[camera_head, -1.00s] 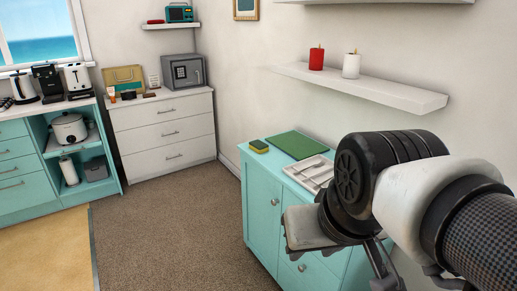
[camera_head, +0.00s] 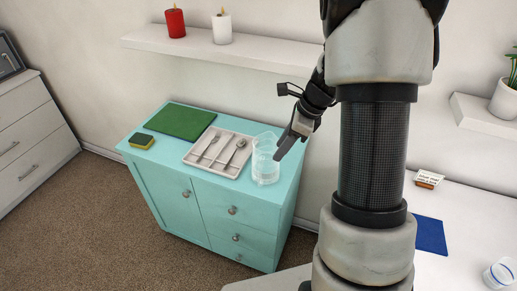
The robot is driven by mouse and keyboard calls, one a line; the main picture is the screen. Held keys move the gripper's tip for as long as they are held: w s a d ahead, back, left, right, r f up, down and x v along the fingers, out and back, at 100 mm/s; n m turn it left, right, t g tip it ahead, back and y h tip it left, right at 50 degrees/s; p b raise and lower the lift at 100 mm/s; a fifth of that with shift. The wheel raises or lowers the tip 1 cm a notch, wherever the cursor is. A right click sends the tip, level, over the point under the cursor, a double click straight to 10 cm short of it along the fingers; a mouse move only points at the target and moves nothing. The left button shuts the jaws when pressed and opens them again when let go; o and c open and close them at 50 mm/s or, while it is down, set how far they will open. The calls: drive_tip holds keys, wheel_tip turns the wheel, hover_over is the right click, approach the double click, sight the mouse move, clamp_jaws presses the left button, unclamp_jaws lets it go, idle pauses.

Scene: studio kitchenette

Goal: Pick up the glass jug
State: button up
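The clear glass jug (camera_head: 264,168) stands upright at the right end of the turquoise cabinet top (camera_head: 158,163). My gripper (camera_head: 283,147) is angled down from the upper right, with its tip at the jug's right side near the upper part. In this view the tip overlaps or borders the jug, and I cannot tell whether they touch. The fingers are small and dark, seen from the side, so I cannot tell how far apart they are.
A cutlery tray (camera_head: 190,158) with several utensils lies just left of the jug. A green board (camera_head: 180,121) and a sponge (camera_head: 142,140) lie farther left. A shelf (camera_head: 260,55) with a red candle (camera_head: 175,23) and a white candle (camera_head: 222,28) juts out above.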

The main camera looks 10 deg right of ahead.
sight(260, 182)
drive_tip(key=x, duration=1.7)
drive_tip(key=shift+s+a+b, duration=0.1)
drive_tip(key=shift+s+b, duration=0.2)
drive_tip(key=shift+b, duration=0.1)
drive_tip(key=shift+c, duration=0.5)
clamp_jaws()
drive_tip(key=shift+s, duration=0.1)
